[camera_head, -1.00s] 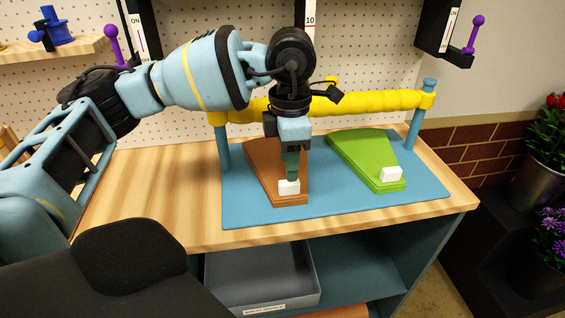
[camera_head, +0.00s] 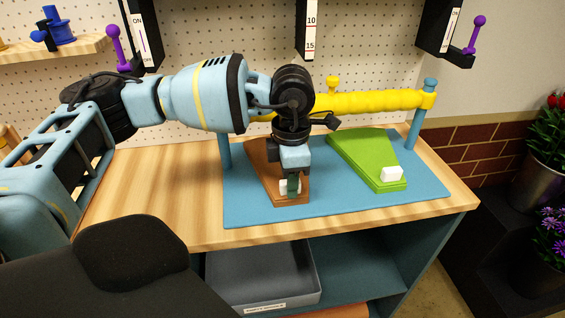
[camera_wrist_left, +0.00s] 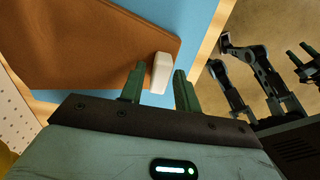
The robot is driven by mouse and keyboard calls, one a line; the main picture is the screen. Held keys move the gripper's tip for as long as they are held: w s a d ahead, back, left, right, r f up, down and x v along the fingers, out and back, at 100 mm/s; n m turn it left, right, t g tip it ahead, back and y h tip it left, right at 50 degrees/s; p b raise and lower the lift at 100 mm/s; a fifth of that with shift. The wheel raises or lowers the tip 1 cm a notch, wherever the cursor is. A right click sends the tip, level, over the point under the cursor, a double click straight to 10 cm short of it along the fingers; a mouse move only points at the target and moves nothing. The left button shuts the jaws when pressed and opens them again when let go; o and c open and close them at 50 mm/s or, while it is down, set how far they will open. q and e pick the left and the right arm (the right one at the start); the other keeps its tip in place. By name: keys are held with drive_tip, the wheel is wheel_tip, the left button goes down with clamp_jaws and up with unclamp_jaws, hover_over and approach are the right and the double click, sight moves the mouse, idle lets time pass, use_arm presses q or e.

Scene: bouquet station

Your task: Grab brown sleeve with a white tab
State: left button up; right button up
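The brown sleeve (camera_head: 264,160) lies flat on the blue mat, with its white tab (camera_head: 284,187) at the near end. My left gripper (camera_head: 292,188) is over that end and partly hides the tab. In the left wrist view the brown sleeve (camera_wrist_left: 100,40) fills the upper left, and the white tab (camera_wrist_left: 160,73) stands at its edge. There the fingers of my left gripper (camera_wrist_left: 158,92) are apart, one on each side of the tab, with a visible gap on the right. My right gripper is not seen in the head view.
A green sleeve (camera_head: 362,153) with its own white tab (camera_head: 391,174) lies to the right on the blue mat (camera_head: 340,208). A yellow roll (camera_head: 375,101) runs behind on blue posts. A grey bin (camera_head: 262,275) sits on the shelf below. The wooden tabletop (camera_head: 145,195) is clear at left.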

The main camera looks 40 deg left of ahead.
use_arm(q)
clamp_jaws()
drive_tip(key=shift+d+r, duration=0.1)
drive_tip(key=shift+r, duration=0.05)
drive_tip(key=shift+s+d+r, duration=0.1)
drive_tip(key=shift+r, duration=0.15)
wheel_tip(320, 180, up, 6)
drive_tip(key=s+d+b, duration=0.1)
drive_tip(key=s+d, duration=1.1)
drive_tip(key=d, duration=0.3)
drive_tip(key=shift+s+b, duration=0.3)
drive_tip(key=shift+s, duration=0.1)
